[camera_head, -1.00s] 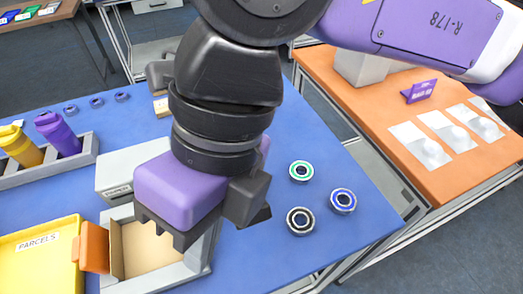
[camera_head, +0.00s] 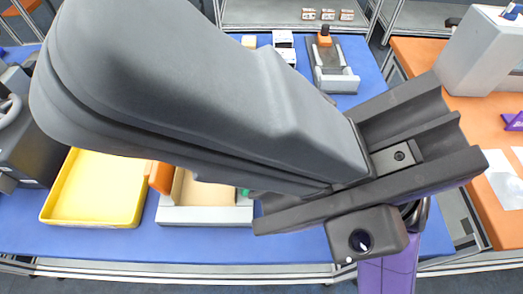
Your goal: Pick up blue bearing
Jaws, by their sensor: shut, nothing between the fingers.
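My gripper (camera_head: 75,100) is raised very close to the camera and fills much of the view. Its long dark grey fingers reach to the upper left and look shut, with nothing seen between them. Its dark base and a small box with a lens show at the lower right. The blue bearing is not visible. The right part of the blue table, where bearings lay in the earlier view, is mostly covered by my gripper. A small green patch (camera_head: 245,192) shows beside the grey open box (camera_head: 205,215); I cannot tell what it is.
A yellow tray (camera_head: 90,220) and an orange block (camera_head: 160,177) stand left of the grey box. A dark machine (camera_head: 25,140) is at the far left. A device with an orange knob (camera_head: 325,40) stands at the back. An orange table (camera_head: 460,98) is at right.

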